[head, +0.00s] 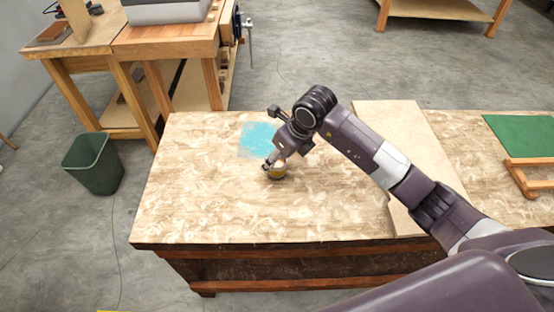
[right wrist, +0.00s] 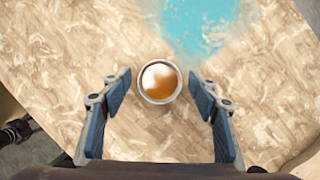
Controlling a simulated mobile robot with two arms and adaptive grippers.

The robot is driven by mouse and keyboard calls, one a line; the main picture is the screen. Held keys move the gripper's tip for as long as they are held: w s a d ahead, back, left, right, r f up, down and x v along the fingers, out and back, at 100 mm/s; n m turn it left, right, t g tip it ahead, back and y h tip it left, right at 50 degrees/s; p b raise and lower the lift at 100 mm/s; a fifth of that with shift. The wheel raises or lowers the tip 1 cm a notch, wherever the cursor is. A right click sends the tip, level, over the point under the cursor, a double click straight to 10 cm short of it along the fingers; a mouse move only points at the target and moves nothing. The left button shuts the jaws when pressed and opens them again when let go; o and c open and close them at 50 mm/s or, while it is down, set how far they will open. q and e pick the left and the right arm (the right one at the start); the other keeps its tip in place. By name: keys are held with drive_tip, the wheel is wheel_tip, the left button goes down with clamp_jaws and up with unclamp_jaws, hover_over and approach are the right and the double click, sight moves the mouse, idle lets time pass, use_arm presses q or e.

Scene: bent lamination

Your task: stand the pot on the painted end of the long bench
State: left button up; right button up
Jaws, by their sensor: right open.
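The pot (head: 277,173) is a small round container with a yellowish band, standing upright on the long bench (head: 190,200). In the right wrist view the pot (right wrist: 160,82) shows from above, with a pale rim and white and amber inside. It stands just outside the turquoise painted patch (head: 258,139), which also shows in the right wrist view (right wrist: 200,22). My right gripper (right wrist: 159,95) is open, with one finger on each side of the pot and a gap to both. In the head view my right gripper (head: 272,162) partly hides the pot. My left gripper is not in view.
A pale board (head: 385,115) lies on the bench under my right arm. A green mat (head: 520,135) and a wooden frame (head: 530,172) are at the far right. A green bin (head: 93,163) stands on the floor at left. The bench's left part is clear.

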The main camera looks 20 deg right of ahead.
drive_tip(key=b+v, duration=0.1)
drive_tip(key=v, duration=1)
drive_tip(key=shift+s+f, duration=0.1)
drive_tip(key=shift+f, duration=0.1)
